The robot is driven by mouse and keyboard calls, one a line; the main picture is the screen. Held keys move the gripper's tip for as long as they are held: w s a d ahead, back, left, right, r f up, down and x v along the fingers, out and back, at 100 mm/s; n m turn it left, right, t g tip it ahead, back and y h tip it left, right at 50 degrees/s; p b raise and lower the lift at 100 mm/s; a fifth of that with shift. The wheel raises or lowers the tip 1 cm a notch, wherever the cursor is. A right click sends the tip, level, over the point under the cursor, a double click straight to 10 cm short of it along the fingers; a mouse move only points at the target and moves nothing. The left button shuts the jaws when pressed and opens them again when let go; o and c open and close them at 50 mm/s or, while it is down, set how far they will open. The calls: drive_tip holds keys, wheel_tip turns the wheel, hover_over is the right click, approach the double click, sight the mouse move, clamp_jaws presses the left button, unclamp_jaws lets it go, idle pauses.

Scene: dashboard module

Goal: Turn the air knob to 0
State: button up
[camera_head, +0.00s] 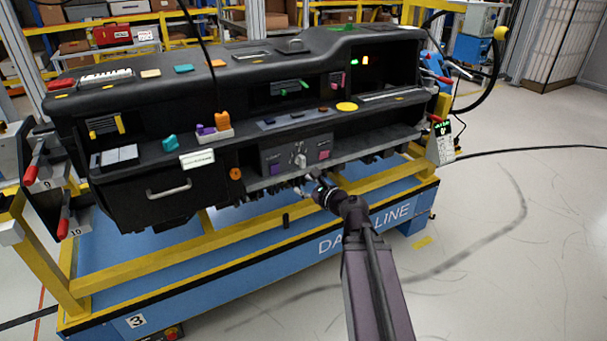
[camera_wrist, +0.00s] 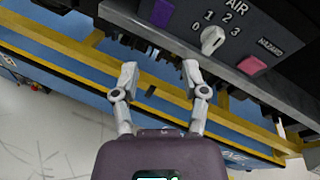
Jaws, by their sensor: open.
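The air knob (camera_wrist: 212,40) is a light grey dial on a dark panel in the upper part of the wrist view. The panel is marked AIR, with 0, 1, 2 and 3 around the knob; which mark it points at is hard to tell. In the head view the knob (camera_head: 300,160) sits low on the dashboard's front. My gripper (camera_wrist: 160,72) is open and empty, its two fingers spread below the panel edge and apart from the knob. In the head view my gripper (camera_head: 310,188) is just below and right of the knob, its fingertips small and partly unclear.
A purple button (camera_wrist: 163,13) and a pink button (camera_wrist: 251,66) marked HAZARD flank the knob. The panel's grey lower ledge (camera_wrist: 255,88) juts out between fingers and knob. A yellow frame (camera_head: 245,248) runs below the dashboard. Open floor (camera_head: 510,240) lies to the right.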

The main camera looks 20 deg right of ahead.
sight(304, 161)
drive_tip(key=d+m+t+h+b, duration=0.2)
drive_tip(key=d+m+h, duration=0.1)
drive_tip(key=d+m, duration=0.3)
drive_tip(key=shift+d+f+m+t, duration=0.3)
drive_tip(key=shift+d+m, duration=0.05)
drive_tip(key=shift+m, duration=0.35)
drive_tip(key=shift+w, duration=0.2)
drive_tip(key=w, duration=0.4)
drive_tip(key=w+a, duration=0.1)
drive_tip(key=w, duration=0.4)
drive_tip(key=w+a, duration=0.1)
drive_tip(key=w, duration=0.3)
drive_tip(key=shift+w, duration=0.15)
clamp_jaws()
